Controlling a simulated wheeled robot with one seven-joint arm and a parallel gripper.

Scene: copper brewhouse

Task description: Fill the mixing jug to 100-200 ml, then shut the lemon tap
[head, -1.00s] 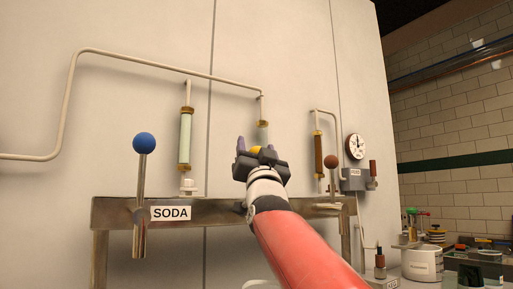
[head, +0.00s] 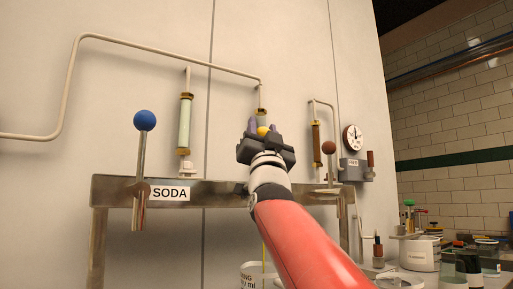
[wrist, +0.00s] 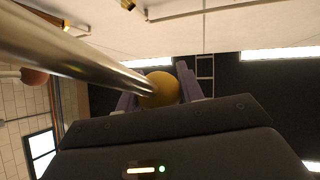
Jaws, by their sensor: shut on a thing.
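My gripper (head: 264,128) is shut on the yellow knob (head: 263,131) of a tap lever at the middle of the rail. In the wrist view the knob (wrist: 159,89) sits between the fingers, with its metal lever (wrist: 75,55) running to the upper left. Below, a thin yellow stream (head: 263,250) falls into the mixing jug (head: 255,276), a pale vessel with black print cut off by the bottom edge. Its liquid level cannot be seen. My gripper and arm hide the tap's body and any label on it.
A blue-knobbed lever (head: 144,121) marked SODA (head: 170,194) stands at left on the steel rail (head: 115,188). A brown-knobbed lever (head: 328,148) stands close on the right. A cluttered bench with a white pot (head: 419,254) is at right.

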